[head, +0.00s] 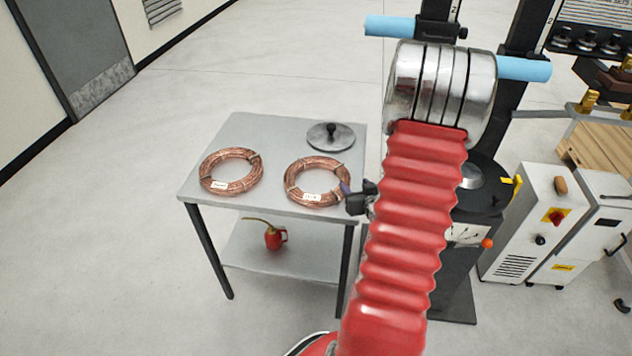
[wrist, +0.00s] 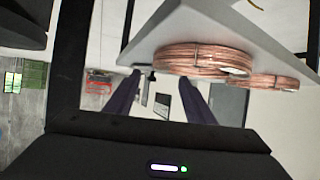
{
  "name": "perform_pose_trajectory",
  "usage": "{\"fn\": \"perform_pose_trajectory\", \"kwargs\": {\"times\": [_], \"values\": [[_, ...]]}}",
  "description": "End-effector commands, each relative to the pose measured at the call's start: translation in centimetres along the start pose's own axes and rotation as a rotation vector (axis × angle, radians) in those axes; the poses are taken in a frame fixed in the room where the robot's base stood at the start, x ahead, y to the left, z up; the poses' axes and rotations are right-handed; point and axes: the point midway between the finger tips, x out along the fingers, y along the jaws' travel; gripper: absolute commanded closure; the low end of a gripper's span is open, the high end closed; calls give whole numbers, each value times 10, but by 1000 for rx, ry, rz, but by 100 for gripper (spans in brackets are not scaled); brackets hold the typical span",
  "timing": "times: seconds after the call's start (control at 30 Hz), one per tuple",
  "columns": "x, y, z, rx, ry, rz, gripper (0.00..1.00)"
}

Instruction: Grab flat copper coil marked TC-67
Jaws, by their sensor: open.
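Two flat copper coils lie on a small grey table (head: 275,128): a left coil (head: 240,188) and a right coil (head: 291,184). Each has a white label, too small to read, so I cannot tell which is TC-67. My gripper (head: 354,196) is open beside the right rim of the right coil, partly hidden by my red arm sleeve. In the wrist view, the scene looks upside down; my two dark fingers (wrist: 160,97) are apart with nothing held between them. The nearer coil (wrist: 205,57) appears just beyond the fingers, and the other coil (wrist: 278,81) lies behind it.
A round grey lidded disc with a black knob (head: 331,136) lies at the table's back right. A red oil can (head: 275,238) stands on the lower shelf. A black machine (head: 484,200) and white cabinets (head: 540,220) stand to the right. Floor left of the table is clear.

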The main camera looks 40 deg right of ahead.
Motion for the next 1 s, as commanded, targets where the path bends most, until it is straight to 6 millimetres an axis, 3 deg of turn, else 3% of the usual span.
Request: {"fn": "perform_pose_trajectory", "kwargs": {"times": [0.33, 0.83, 1.0], "values": [[46, 0, 0, 0, -1, 0, 51], [54, 0, 0, 0, -2, 1, 51], [70, 0, 1, 0, -2, -1, 51]]}}
